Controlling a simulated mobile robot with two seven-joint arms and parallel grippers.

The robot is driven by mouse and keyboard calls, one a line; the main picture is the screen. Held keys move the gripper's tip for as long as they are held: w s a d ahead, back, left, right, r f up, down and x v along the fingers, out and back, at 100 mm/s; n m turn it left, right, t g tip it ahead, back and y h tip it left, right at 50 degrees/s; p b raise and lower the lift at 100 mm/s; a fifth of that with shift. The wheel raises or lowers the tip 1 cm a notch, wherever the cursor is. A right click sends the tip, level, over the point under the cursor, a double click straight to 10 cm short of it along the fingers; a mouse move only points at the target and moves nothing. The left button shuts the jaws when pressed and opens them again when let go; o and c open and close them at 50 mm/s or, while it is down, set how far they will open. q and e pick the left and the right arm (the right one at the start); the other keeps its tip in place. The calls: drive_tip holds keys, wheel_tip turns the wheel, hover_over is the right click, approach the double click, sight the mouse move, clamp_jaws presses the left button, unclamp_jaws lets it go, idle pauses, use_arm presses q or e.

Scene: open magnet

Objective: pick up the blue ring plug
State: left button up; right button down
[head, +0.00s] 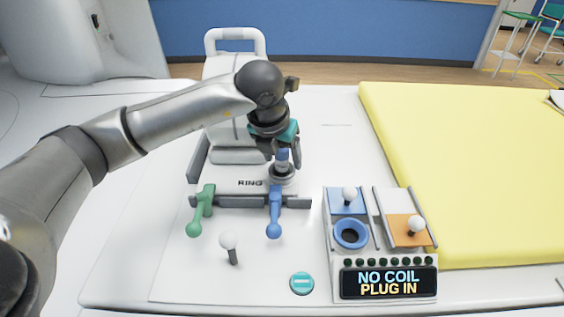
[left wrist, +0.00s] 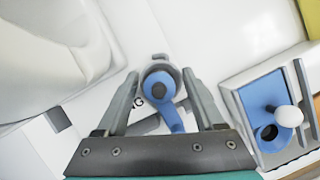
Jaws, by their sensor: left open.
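The blue ring plug (head: 282,157) stands upright in a grey metal socket (head: 282,174), beside the word RING on the white housing. In the left wrist view its round blue top with a dark centre (left wrist: 158,86) lies between the two fingers. My left gripper (head: 281,150) points down over the plug, with its fingers apart on either side. It is open in the left wrist view (left wrist: 160,82), and a gap shows between each finger and the plug. The fingers hide part of the plug in the head view. My right gripper is not in view.
A blue lever (head: 274,215) and a green lever (head: 201,212) sit in front of the housing. A white-knobbed stick (head: 229,243) and a teal button (head: 302,283) are nearer. A console (head: 388,283) reading NO COIL PLUG IN, with a blue round port (head: 351,234), stands right, beside a yellow pad (head: 470,170).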

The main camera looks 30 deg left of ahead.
use_arm(q)
clamp_jaws()
idle(0.5)
drive_tip(key=shift+r, duration=0.1)
